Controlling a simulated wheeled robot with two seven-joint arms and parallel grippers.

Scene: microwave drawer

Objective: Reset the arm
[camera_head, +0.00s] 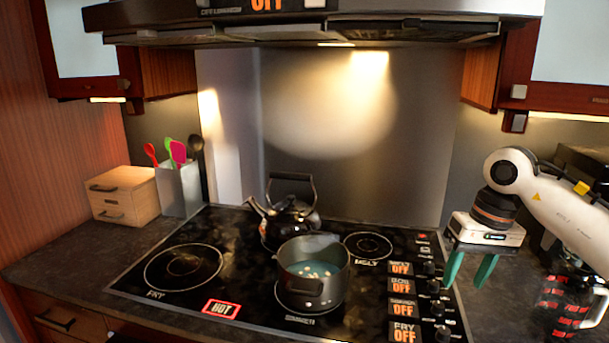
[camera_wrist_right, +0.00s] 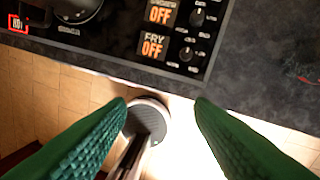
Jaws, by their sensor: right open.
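My right gripper (camera_head: 470,268) has green fingers and hangs above the right side of the cooktop, near the control knobs. In the right wrist view its two fingers (camera_wrist_right: 160,108) are spread wide apart with nothing between them. The right arm (camera_head: 555,205) is white and comes in from the right edge. My left gripper is not in the head view.
A dark pot (camera_head: 313,290) with teal liquid and pale bits stands on the cooktop (camera_head: 240,265). A black kettle (camera_head: 290,220) is behind it. A utensil holder (camera_head: 180,188) and wooden box (camera_head: 123,195) stand left. A dark red-marked item (camera_head: 562,305) is right. The range hood (camera_head: 310,25) hangs above.

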